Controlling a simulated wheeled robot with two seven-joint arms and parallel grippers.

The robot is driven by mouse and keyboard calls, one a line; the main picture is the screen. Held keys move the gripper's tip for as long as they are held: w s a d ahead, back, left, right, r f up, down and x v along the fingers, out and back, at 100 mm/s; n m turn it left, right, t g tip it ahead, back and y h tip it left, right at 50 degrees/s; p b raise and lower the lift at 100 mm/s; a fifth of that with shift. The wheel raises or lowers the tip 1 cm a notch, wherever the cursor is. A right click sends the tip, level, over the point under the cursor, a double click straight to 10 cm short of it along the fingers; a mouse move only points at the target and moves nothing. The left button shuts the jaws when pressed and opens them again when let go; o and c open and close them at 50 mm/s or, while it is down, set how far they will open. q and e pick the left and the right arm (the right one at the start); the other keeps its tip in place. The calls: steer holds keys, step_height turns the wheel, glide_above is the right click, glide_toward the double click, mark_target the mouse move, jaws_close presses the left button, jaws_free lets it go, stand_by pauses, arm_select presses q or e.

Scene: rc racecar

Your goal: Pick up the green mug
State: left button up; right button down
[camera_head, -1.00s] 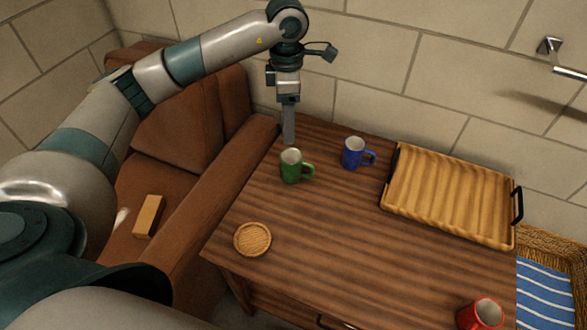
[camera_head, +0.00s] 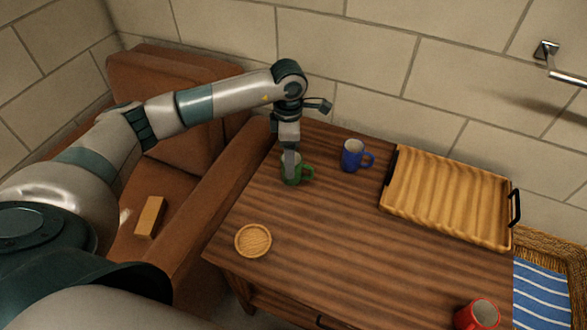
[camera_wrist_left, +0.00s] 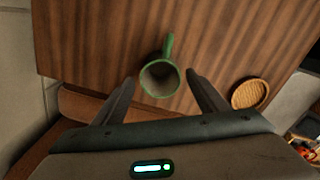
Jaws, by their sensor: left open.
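The green mug (camera_head: 286,174) stands upright on the wooden table (camera_head: 330,230), its handle pointing right in the head view. My left gripper (camera_head: 289,172) has come down over the mug from above and partly covers it. In the left wrist view the mug (camera_wrist_left: 160,78) lies between the two spread fingertips of my left gripper (camera_wrist_left: 161,78), with its handle pointing away from the palm. The fingers look apart from the mug's walls. My right gripper is not in view.
A blue mug (camera_head: 352,156) stands just right of the green one. A ribbed wooden tray (camera_head: 447,200) with black handles lies right of it. A round coaster (camera_head: 253,240) is near the left edge, a red mug (camera_head: 480,315) at the front right. A brown sofa (camera_head: 215,185) adjoins the table's left side.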

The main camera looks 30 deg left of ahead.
arm_select(q)
steer(key=shift+f, duration=0.15)
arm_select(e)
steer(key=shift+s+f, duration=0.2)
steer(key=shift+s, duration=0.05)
arm_select(q)
steer(key=shift+d+f, duration=0.1)
steer(key=shift+f, duration=0.45)
steer(key=f+p, duration=0.1)
steer(key=f, duration=0.2)
steer(key=shift+d, duration=0.2)
steer(key=shift+f, duration=0.55)
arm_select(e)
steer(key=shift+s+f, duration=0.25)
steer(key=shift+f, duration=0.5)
arm_select(q)
steer(key=c, duration=1.3)
